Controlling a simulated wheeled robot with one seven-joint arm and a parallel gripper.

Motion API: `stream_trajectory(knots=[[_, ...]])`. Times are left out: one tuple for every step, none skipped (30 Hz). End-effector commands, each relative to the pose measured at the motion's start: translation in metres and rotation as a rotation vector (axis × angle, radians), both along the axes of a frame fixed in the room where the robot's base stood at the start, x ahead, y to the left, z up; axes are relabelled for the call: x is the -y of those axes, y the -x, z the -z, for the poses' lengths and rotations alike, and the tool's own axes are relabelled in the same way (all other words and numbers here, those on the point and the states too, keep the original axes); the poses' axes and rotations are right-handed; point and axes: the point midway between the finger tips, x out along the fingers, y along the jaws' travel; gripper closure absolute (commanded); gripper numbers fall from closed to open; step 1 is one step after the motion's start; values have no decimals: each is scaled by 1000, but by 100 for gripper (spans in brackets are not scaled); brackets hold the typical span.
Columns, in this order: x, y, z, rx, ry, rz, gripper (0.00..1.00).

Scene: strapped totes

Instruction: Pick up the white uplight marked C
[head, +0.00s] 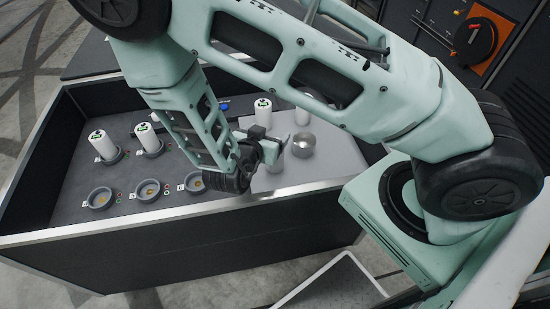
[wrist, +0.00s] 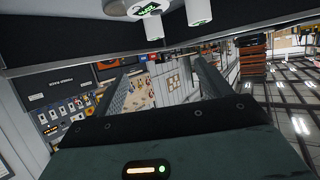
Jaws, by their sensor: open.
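Several white cylindrical uplights with dark and green marks on top show in the head view; the letters are too small to read, so I cannot tell which is C. Two stand in grey round holders at the left: a left uplight (head: 103,146) and a second uplight (head: 148,138). Another uplight (head: 262,112) stands behind my gripper (head: 272,143), and one more uplight (head: 303,101) is partly hidden by my arm. My gripper is open, over the pale right part of the bench. In the wrist view its fingers (wrist: 165,85) are apart with nothing held; white uplights (wrist: 198,12) show at the top edge.
Empty round holders (head: 148,191) line the front of the dark panel. A shiny metal ball (head: 303,146) sits on the pale surface right of my gripper. The bench has a raised front rim (head: 100,229). A dark cabinet with an orange switch plate (head: 482,38) stands at the back right.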

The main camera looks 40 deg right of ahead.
Motion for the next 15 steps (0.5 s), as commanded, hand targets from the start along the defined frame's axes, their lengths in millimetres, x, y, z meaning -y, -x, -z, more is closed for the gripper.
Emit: stream_trajectory(knots=[[1,0,6,2,9,3,23],[2,1,10,3,11,4,23],[2,1,17,2,12,3,23],[2,1,23,1,12,3,23],[2,1,29,1,12,3,23],[2,1,38,1,11,3,23],[2,1,44,2,11,3,23],[2,1,50,0,11,3,23],[2,1,59,0,11,3,23],[2,1,65,1,9,4,23],[2,1,71,1,9,4,23],[2,1,78,1,9,4,23],[2,1,82,1,9,4,23],[8,-3,81,4,8,6,23],[12,-6,82,5,8,5,23]])
